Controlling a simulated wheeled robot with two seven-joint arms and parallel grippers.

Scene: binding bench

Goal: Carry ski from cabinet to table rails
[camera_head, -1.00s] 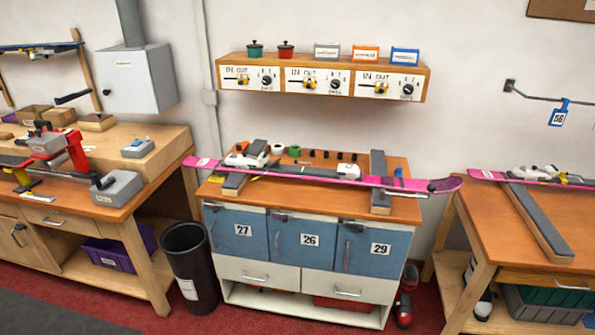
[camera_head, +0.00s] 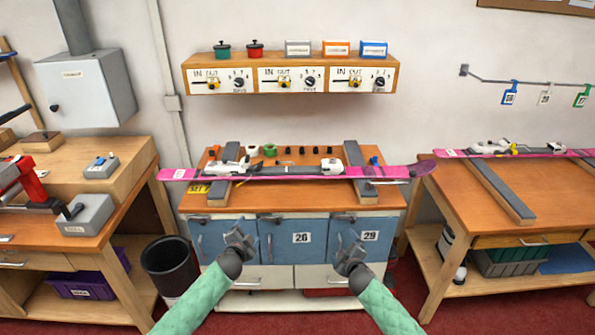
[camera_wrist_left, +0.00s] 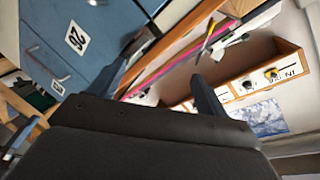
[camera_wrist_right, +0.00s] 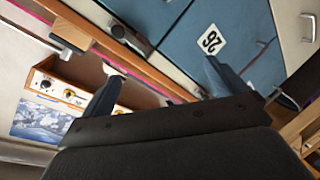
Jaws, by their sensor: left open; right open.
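A pink ski (camera_head: 270,172) with white bindings lies on two grey-topped rails on the cabinet (camera_head: 300,240), its tips reaching past both sides. It also shows in the left wrist view (camera_wrist_left: 183,66). A second pink ski (camera_head: 545,153) lies on the right table (camera_head: 490,195), across its grey rail (camera_head: 500,190). My left gripper (camera_head: 238,238) is open and empty in front of the blue doors, below the ski. My right gripper (camera_head: 350,245) is open and empty in front of the doors further right. Neither touches the ski.
A shelf with dials (camera_head: 290,78) hangs above the cabinet. A black bin (camera_head: 168,262) stands to its left, beside the left workbench (camera_head: 125,170). Small parts lie behind the ski on the cabinet top.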

